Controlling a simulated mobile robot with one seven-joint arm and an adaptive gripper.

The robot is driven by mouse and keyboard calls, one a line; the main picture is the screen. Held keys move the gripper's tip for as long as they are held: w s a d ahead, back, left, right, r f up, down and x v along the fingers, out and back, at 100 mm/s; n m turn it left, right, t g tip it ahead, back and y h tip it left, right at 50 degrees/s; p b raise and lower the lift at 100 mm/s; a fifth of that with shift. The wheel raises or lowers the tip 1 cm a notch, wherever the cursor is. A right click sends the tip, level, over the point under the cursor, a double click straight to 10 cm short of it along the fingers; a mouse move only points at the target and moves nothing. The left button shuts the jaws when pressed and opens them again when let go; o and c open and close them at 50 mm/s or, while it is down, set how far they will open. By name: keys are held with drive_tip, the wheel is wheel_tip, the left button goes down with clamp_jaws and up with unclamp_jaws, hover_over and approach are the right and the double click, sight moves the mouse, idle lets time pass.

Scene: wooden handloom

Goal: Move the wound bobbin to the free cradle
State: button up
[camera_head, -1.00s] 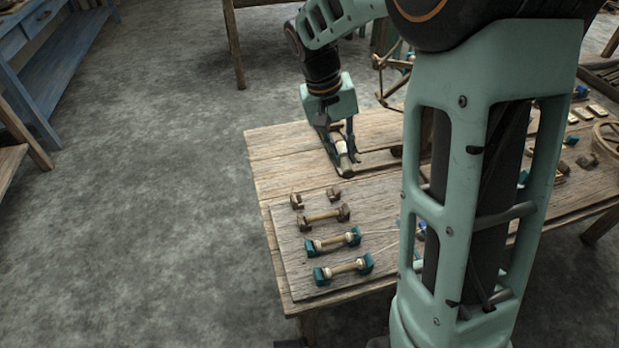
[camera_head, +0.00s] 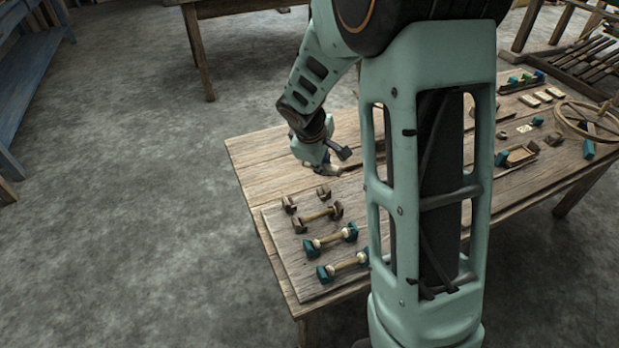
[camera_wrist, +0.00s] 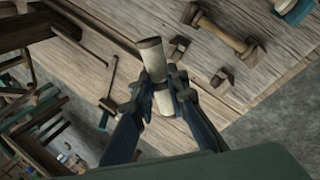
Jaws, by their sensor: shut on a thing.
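My gripper (camera_wrist: 166,92) is shut on the wound bobbin (camera_wrist: 152,62), a cream cylinder, in the wrist view. The bobbin sticks out past both sides of the fingers. The free cradle is two small brown blocks with an empty gap between them; its near-left block (camera_head: 289,204) and far-right block (camera_head: 324,193) stand on the board. In the wrist view its blocks (camera_wrist: 222,77) show beside the bobbin. In the head view my gripper (camera_head: 326,170) is just behind the free cradle, and the bobbin is hard to make out there.
A brown cradle with a bobbin (camera_head: 317,218) and two teal cradles with bobbins (camera_head: 332,241) (camera_head: 343,267) stand in front on the board (camera_head: 275,232). The table's left part (camera_head: 262,165) is clear. A wooden wheel (camera_head: 590,120) and small blocks lie right.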

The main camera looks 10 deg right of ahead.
drive_tip(key=f+n, duration=0.1)
drive_tip(key=f+n+t+y, duration=0.1)
drive_tip(key=n, duration=0.1)
drive_tip(key=w+n, duration=0.1)
drive_tip(key=shift+a+f+t, duration=0.3)
drive_tip(key=shift+f, duration=0.1)
drive_tip(key=shift+w+a+f+n+t+y+b, duration=0.1)
drive_tip(key=shift+a+f+n+t+y+b, duration=0.1)
drive_tip(key=shift+n+y, duration=0.25)
drive_tip(key=shift+a+f+n+t+y+b, duration=0.15)
drive_tip(key=shift+f+n+y, duration=0.1)
drive_tip(key=shift+n, duration=0.4)
drive_tip(key=shift+a+f+n+y, duration=0.3)
drive_tip(key=shift+a+n+y, duration=0.15)
drive_tip(key=shift+n, duration=0.4)
drive_tip(key=shift+a+f+n+y, duration=0.3)
drive_tip(key=shift+a+n+y, duration=0.15)
drive_tip(key=shift+n, duration=0.4)
drive_tip(key=shift+f+b, duration=0.15)
drive_tip(key=shift+b, duration=0.2)
wheel_tip(320, 180, down, 7)
drive_tip(key=b, duration=0.6)
drive_tip(key=shift+r, duration=0.2)
